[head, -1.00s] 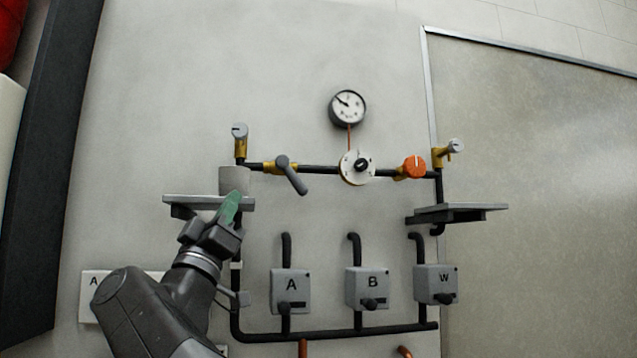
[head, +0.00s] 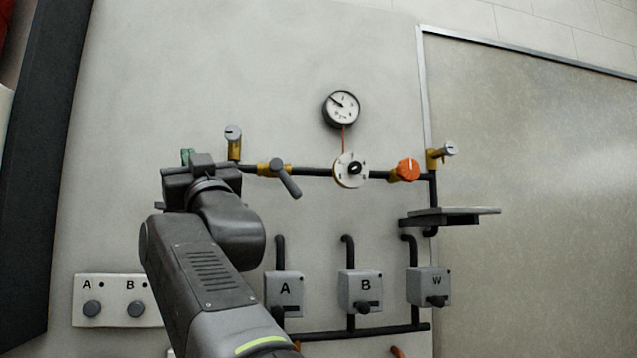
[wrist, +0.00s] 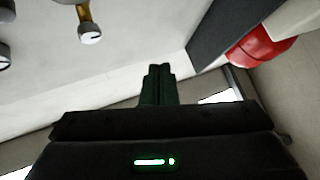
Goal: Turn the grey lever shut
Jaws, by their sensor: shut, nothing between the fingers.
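The grey lever (head: 287,181) sits on a brass valve body on the dark horizontal pipe, its handle slanting down to the right. My gripper (head: 187,156) is to the left of the lever at about the same height, apart from it, below and left of the left grey-capped brass valve. In the wrist view my gripper's green fingers (wrist: 158,84) are together with nothing between them. The lever cannot be made out for sure in the wrist view.
Right of the lever are a white round dial (head: 351,170) and an orange knob (head: 408,169). A grey-capped valve (head: 233,135) stands between my gripper and the lever. Below are boxes A (head: 284,290), B (head: 360,292) and W (head: 428,286). A shelf (head: 455,216) juts out at right.

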